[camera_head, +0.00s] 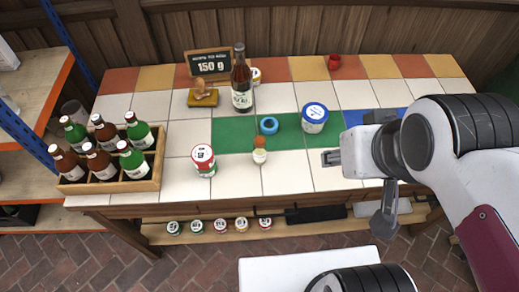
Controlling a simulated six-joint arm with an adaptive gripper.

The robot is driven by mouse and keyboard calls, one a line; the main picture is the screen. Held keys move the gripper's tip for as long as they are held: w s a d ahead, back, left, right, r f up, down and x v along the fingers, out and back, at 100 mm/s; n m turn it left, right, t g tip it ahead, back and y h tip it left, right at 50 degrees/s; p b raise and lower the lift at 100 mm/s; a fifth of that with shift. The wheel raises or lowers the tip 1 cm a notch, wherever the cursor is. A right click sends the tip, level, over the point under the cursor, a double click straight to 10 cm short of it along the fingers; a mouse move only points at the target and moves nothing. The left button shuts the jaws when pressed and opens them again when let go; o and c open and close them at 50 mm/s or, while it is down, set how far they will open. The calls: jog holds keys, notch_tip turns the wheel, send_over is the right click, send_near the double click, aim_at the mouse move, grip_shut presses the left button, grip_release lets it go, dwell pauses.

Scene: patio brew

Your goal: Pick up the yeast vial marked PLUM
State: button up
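No label reading PLUM can be made out. A small white container with an orange-brown ball-like top (260,150) stands on the tiled table, left of my gripper. Several small round-lidded jars stand in a row on the low shelf under the table's front edge, including one with a green-marked lid (173,228) and one with a red-marked lid (265,223). Their lid markings are too small to read, so I cannot tell which thing is the PLUM vial. My gripper (329,158) is above the table's right half, apart from these things. Its finger opening is not clear.
A wooden crate of bottles (143,184) stands at left. A red-white can (203,160), blue ring (268,125), blue-lidded tub (314,117), brown bottle (241,82), stamp (202,96), red cup (334,62) and "150 g" sign (209,65) stand on the table. The front middle tiles are clear.

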jog(key=shift+o, duration=0.6)
notch_tip(320, 180, up, 2)
jog(key=r+m+t+y, duration=0.1)
jog(key=t+y, duration=0.2)
jog(key=y, duration=0.1)
send_over(260, 151)
jog(key=s+a, duration=0.1)
jog(key=s, duration=0.1)
jog(key=w+a+f+m+t+h, duration=0.1)
jog(key=w+a+f+m, duration=0.1)
jog(key=w+a+f, duration=0.3)
jog(key=w+a+f+m+t, duration=0.1)
jog(key=w+a+m, duration=0.15)
jog(key=w, duration=0.45)
notch_tip(260, 151, down, 15)
jog(key=a+m+t+h, duration=0.15)
jog(key=m+h, duration=0.25)
jog(key=h, duration=0.4)
jog(key=s+d+f+h, duration=0.2)
jog(key=s+f+h, duration=0.1)
jog(key=s, duration=0.3)
jog(key=s+d+f+h, duration=0.2)
jog(key=s+f+h, duration=0.1)
jog(key=s+h, duration=0.2)
jog(key=shift+s+f+h, duration=0.25)
jog(key=shift+s+h, duration=0.05)
jog(key=shift+s, duration=0.9)
